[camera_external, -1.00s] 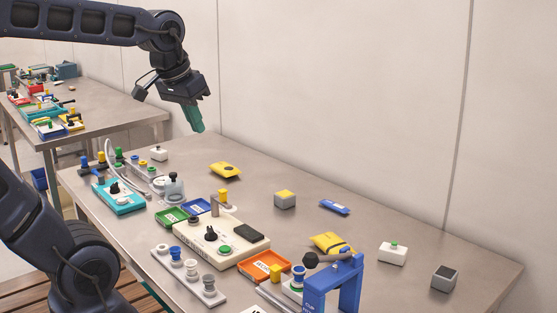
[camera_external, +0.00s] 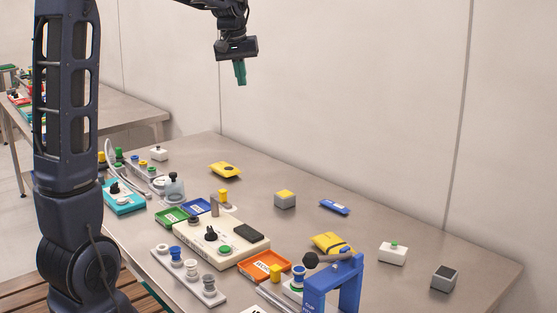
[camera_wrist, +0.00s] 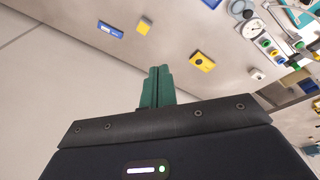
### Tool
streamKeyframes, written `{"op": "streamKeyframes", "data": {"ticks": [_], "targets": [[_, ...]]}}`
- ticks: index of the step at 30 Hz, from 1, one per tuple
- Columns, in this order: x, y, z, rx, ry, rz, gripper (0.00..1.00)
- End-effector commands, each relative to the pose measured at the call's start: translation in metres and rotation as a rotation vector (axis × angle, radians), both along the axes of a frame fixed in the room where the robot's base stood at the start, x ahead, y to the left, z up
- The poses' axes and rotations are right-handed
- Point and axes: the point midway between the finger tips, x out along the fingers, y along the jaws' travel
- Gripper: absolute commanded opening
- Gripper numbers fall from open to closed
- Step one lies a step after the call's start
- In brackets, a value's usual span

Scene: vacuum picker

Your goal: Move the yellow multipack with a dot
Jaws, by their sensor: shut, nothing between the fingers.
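The yellow multipack with a dot (camera_external: 224,169) lies flat on the far left part of the metal table. It also shows in the wrist view (camera_wrist: 202,61), with a dark round dot on its face. My gripper (camera_external: 241,80) is high above the table, pointing down, well above the pack and apart from it. In the wrist view my green fingertips (camera_wrist: 159,72) are together with nothing between them. A second yellow pack (camera_external: 333,243) with a dark band lies nearer the front, partly behind the blue stand.
A grey block with a yellow top (camera_external: 285,199) and a blue pack (camera_external: 334,207) lie to the right. A blue stand (camera_external: 334,287) rises at the front. An orange tray (camera_external: 264,265) and a cream control box (camera_external: 221,243) fill the middle. The table around the dotted pack is bare.

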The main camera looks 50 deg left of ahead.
Motion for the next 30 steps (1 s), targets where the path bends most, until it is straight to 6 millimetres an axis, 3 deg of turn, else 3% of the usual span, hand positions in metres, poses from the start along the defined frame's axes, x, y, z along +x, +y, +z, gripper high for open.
{"op": "streamKeyframes", "data": {"ticks": [6, 15, 24, 30], "targets": [[0.048, 0.065, -0.027, -0.025, 0.031, 0.133, 0.0], [0.097, 0.158, -0.076, -0.054, 0.071, 0.313, 0.0], [0.128, 0.254, -0.144, -0.079, 0.11, 0.488, 0.0], [0.137, 0.317, -0.198, -0.097, 0.137, 0.603, 0.0]]}}
